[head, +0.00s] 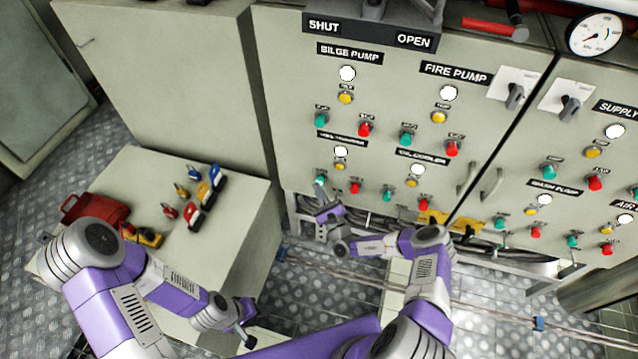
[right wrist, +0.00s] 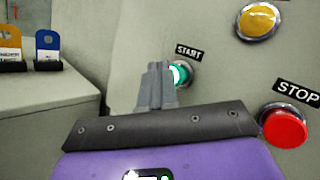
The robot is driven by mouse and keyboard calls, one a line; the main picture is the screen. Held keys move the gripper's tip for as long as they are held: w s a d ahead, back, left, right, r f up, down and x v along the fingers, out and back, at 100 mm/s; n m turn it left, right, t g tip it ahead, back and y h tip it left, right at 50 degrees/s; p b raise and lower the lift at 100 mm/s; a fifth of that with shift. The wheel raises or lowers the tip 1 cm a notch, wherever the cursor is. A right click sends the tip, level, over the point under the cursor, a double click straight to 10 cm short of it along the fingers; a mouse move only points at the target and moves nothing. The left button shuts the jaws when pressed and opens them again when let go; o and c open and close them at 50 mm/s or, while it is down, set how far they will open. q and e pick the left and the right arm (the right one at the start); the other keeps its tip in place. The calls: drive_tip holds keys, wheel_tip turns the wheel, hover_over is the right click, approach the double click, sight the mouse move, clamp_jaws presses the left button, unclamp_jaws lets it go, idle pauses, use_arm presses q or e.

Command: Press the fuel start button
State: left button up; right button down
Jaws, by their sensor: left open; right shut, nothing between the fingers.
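The green start button (right wrist: 180,73) sits beside a START label in the right wrist view. It looks lit, and the fingers partly hide it. In the head view, my right gripper (head: 320,186) is at the lower-left of the panel, at the green button under a label that is too blurred to read surely. My right gripper (right wrist: 157,72) is shut and empty, its fingertips at the button; I cannot tell whether they touch or press it. My left gripper (head: 247,332) is open and empty, low over the floor and far from the panel.
A red STOP button (right wrist: 285,128) and a yellow lamp (right wrist: 259,20) are close to the right gripper. The grey panel (head: 290,80) carries several similar button groups. A cabinet (head: 240,235) with a red box (head: 95,208) and padlocks stands left. Pipes (head: 380,222) run below the panel.

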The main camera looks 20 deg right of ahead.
drive_tip(key=shift+w+d, duration=0.1)
drive_tip(key=shift+w, duration=0.05)
idle(0.3)
drive_tip(key=shift+s+a+p, duration=0.5)
drive_tip(key=shift+s+p, duration=0.2)
drive_tip(key=shift+s, duration=0.1)
drive_tip(key=shift+s, duration=0.1)
drive_tip(key=s+a+p, duration=0.1)
drive_tip(key=s, duration=0.1)
drive_tip(key=s+a+p, duration=0.2)
